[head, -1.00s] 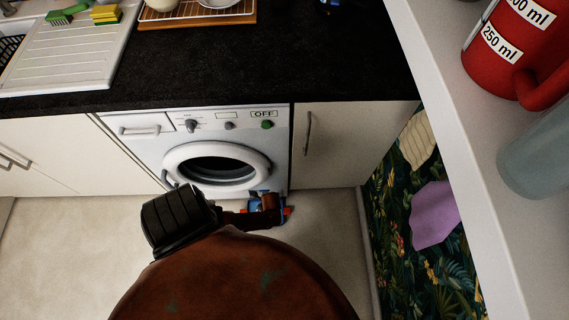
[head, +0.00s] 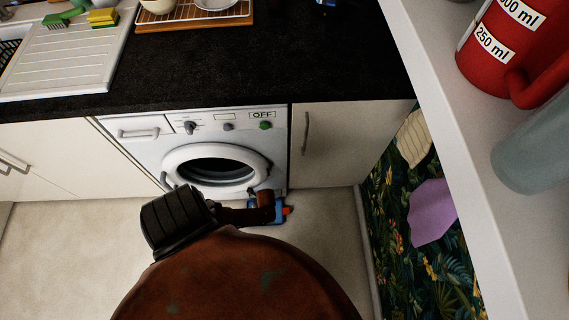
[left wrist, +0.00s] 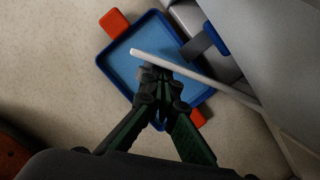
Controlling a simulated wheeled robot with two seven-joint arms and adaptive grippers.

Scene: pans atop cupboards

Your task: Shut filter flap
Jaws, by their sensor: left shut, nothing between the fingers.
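The washing machine (head: 130,151) stands under the counter. In the left wrist view a thin pale flap (left wrist: 190,74), seen nearly edge-on, sticks out from its lower front and looks open. My left gripper (left wrist: 150,72) is shut and empty, its fingertips overlapping the flap near its free end; I cannot tell whether they touch. A blue piece (left wrist: 215,38) shows on the machine beyond the flap. In the head view my arm hides the filter area and most of the left gripper. My right gripper is not in view.
A blue tray (left wrist: 107,62) with red handles lies on the floor beneath the gripper; part of it also shows in the head view (head: 281,214). A cupboard (head: 340,145) stands right of the machine. A shelf (head: 430,70) with a red jug (head: 505,60) is close at right.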

